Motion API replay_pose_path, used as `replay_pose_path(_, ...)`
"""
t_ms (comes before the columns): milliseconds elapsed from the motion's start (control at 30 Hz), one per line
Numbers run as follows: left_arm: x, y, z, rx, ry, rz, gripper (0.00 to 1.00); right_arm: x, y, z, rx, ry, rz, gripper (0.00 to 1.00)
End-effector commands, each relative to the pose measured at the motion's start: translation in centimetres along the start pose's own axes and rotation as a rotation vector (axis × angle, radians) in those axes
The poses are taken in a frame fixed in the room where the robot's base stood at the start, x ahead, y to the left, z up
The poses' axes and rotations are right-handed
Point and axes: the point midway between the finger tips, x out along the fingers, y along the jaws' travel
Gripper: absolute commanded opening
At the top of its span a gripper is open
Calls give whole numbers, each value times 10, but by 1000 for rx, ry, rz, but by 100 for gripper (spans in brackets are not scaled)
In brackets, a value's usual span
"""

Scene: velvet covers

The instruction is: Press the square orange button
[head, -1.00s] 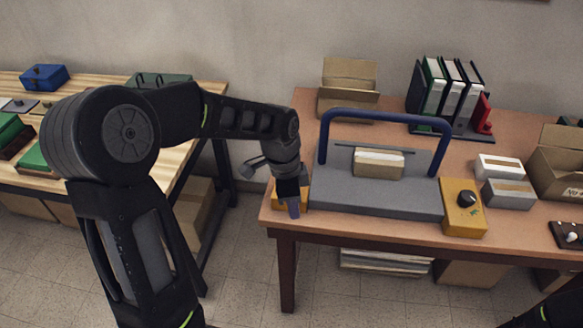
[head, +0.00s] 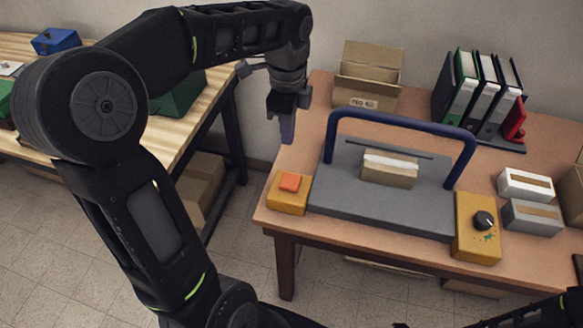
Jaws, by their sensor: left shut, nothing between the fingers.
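The square orange button (head: 290,182) sits on top of a yellow box (head: 287,202) at the left front corner of the brown table. It is fully in view and nothing covers it. My left gripper (head: 287,132) is shut and empty, pointing down. In the picture it is above the button, apart from it, over the table's left side. My right gripper is not in view; only a dark part of that arm shows at the bottom right.
A grey machine (head: 385,205) with a blue bar (head: 402,120) and a small carton (head: 390,170) stands right of the button. A yellow box with a black knob (head: 484,220) is at its right. An open cardboard box (head: 367,75) and binders (head: 480,90) stand behind.

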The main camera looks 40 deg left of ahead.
Motion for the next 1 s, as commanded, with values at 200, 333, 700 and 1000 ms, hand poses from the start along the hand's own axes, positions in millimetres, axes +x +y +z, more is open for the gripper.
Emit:
replay_pose_path(200, 4, 0, 0, 0, 0, 1, 0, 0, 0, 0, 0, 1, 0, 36)
replay_pose_path(333, 15, 0, 0, 0, -1, 3, 0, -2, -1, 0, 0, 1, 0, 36)
replay_pose_path(700, 82, 2, 0, 0, 0, 7, 0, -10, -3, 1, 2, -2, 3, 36)
replay_pose_path(1000, 130, 1, 0, 0, 0, 4, 0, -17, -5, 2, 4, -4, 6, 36)
